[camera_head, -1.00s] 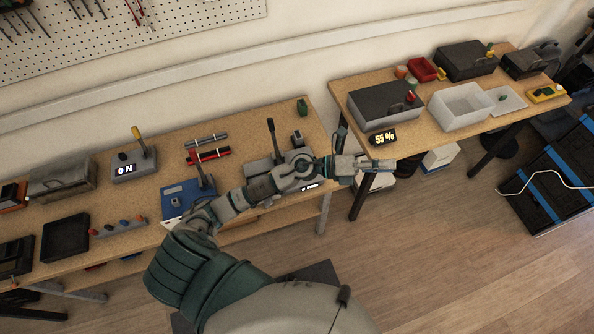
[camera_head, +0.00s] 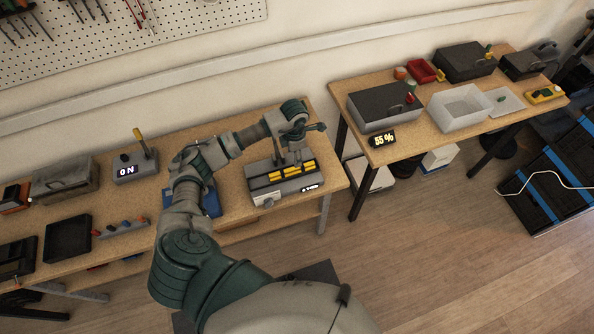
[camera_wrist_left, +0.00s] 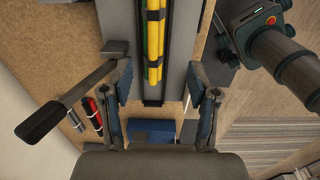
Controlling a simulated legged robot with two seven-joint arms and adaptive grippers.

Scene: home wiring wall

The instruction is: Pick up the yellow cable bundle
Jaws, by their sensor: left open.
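The yellow cable bundle (camera_head: 291,171) lies in segments along a slot of the grey device (camera_head: 255,184) on the left bench. In the left wrist view the yellow cable bundle (camera_wrist_left: 154,45) runs down the picture between dark rails, with a green strand along its left side. My left gripper (camera_head: 290,159) is above the device, pointing down. In its wrist view my left gripper (camera_wrist_left: 158,85) is open, its fingers on either side of the bundle's line. Nothing is between the fingertips that I can see held. My right gripper is not in view.
A dark lever (camera_wrist_left: 65,100) sticks out beside my left finger in the wrist view. A blue box (camera_head: 208,204) stands left of the device, partly behind my arm. A grey box with an ON display (camera_head: 134,167) is further left. The second bench (camera_head: 420,140) is at right.

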